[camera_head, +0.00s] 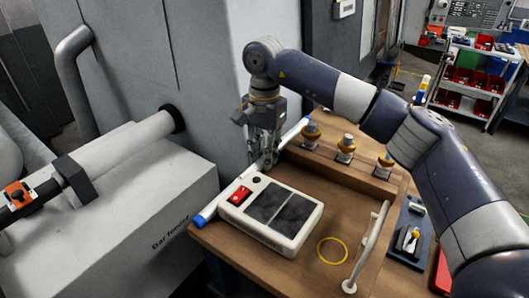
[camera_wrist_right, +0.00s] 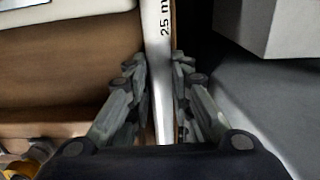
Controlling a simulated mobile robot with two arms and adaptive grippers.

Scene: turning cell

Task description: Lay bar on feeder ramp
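The bar (camera_head: 206,212) is a pale rod with blue ends. It lies slanted along the left edge of the wooden bench, partly hidden by a white box and my gripper. In the right wrist view, the bar (camera_wrist_right: 158,40) carries black print reading "25 m". My right gripper (camera_head: 265,163) points down over the bar's middle. Whether the bar is clear of the bench is hard to tell. The grey bar feeder (camera_head: 120,220) stands at left; I cannot make out its ramp for certain. My left gripper is out of view.
The white box (camera_head: 270,213) with a red switch and dark panels sits beside the bar. Behind are orange-ringed holders (camera_head: 345,150) on a raised ledge. A handle (camera_head: 370,245), a yellow ring (camera_head: 332,251) and a blue tray (camera_head: 408,235) are at right. A gap separates bench and feeder.

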